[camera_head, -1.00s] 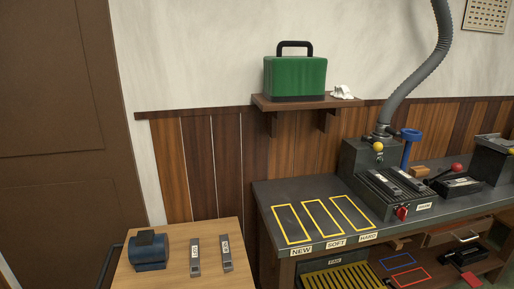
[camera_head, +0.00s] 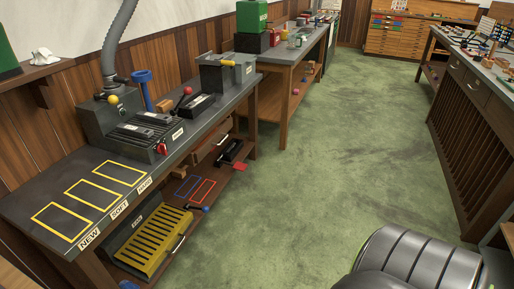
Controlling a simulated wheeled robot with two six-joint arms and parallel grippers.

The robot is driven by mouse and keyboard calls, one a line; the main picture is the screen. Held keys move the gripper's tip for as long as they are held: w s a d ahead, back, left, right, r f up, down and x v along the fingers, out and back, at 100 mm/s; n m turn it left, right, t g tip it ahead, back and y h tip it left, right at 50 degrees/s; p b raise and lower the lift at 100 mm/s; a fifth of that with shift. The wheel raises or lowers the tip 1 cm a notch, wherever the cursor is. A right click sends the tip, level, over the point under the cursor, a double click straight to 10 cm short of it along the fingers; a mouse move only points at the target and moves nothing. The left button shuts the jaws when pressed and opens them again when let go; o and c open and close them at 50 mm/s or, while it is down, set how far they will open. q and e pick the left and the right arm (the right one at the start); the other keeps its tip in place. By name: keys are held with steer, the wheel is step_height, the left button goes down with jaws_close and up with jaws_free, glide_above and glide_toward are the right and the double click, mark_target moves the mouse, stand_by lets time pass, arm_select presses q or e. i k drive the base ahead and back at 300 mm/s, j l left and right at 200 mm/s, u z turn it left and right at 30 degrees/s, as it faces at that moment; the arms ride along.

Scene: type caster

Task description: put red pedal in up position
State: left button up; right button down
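The red pedal (camera_head: 240,167) sticks out at the front of a black block (camera_head: 231,151) on the lower shelf of the dark workbench. It is small here, and I cannot tell for sure whether it is up or down. Neither of my grippers is in view.
Red (camera_head: 203,191) and blue (camera_head: 187,186) outlines mark the lower shelf (camera_head: 165,217), left of the pedal. A yellow slatted unit (camera_head: 153,245) stands nearer. The green floor (camera_head: 310,165) is open in front of the bench. A dark ribbed rounded object (camera_head: 418,266) fills the bottom right.

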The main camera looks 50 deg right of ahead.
mark_target(240, 166)
steer(key=z, duration=1.3)
steer(key=i+l+u, duration=0.1)
steer(key=u, duration=0.75)
steer(key=i+l+u, duration=0.35)
steer(key=l, duration=0.25)
steer(key=i+l+u, duration=0.15)
steer(key=l, duration=0.2)
steer(key=i+l+u, duration=0.15)
steer(key=l, duration=0.2)
steer(key=i+l+u, duration=0.15)
steer(key=l, duration=0.25)
steer(key=l+u, duration=0.2)
steer(key=l, duration=0.15)
steer(key=i, duration=0.05)
